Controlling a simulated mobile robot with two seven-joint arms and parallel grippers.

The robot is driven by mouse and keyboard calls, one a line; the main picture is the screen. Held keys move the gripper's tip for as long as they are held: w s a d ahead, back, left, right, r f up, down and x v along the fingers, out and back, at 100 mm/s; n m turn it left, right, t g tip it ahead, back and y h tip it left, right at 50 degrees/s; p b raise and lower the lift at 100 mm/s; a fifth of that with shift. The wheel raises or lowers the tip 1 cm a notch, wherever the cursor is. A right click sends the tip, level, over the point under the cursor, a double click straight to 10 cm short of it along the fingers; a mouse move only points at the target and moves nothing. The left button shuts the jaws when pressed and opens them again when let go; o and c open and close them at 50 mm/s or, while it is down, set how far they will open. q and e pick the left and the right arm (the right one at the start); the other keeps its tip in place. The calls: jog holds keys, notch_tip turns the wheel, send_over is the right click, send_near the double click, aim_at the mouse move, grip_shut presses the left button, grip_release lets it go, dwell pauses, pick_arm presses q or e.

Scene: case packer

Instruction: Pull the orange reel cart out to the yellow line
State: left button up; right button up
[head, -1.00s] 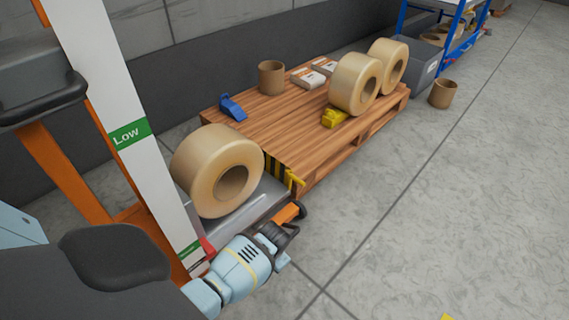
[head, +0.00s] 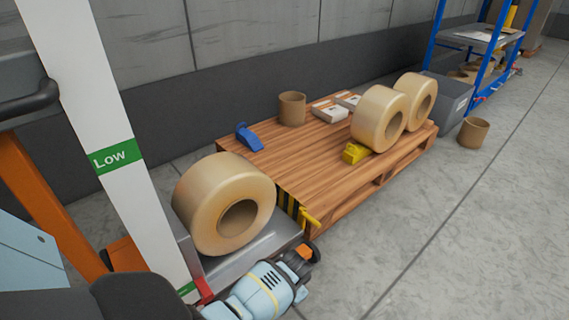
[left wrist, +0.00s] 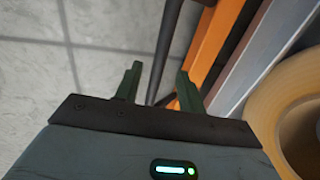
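The orange reel cart (head: 52,208) stands at the left of the head view, with a dark handle (head: 30,103), a white mast marked "Low" and a grey platform. A large tan reel (head: 208,203) is on the platform. In the left wrist view my left gripper (left wrist: 158,78) is open, its fingertips pointing at a dark bar (left wrist: 177,45) beside the orange frame (left wrist: 214,42). I cannot tell whether they touch the bar. A light blue arm part of mine overlaps the cart's near side. My right gripper's fingers are not visible, and no yellow floor line shows now.
A wooden pallet (head: 300,165) is close beside the cart's platform, carrying two tan reels, a brown core, a blue tool and a yellow one. A grey bin (head: 445,100), a blue-framed rack (head: 437,35) and another core (head: 474,132) lie beyond. Floor at the right is clear.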

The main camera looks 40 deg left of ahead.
pick_arm(q)
jog(key=f, duration=0.1)
jog(key=f+b, duration=0.1)
jog(key=f, duration=0.1)
jog(key=shift+a, duration=0.3)
jog(key=shift+a+f+b, duration=0.15)
jog(key=shift+f+b, duration=0.35)
jog(key=shift+f, duration=0.05)
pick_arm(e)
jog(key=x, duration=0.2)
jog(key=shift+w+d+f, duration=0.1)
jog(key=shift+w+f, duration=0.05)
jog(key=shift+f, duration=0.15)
pick_arm(q)
jog(key=shift+c, duration=1.2)
grip_shut()
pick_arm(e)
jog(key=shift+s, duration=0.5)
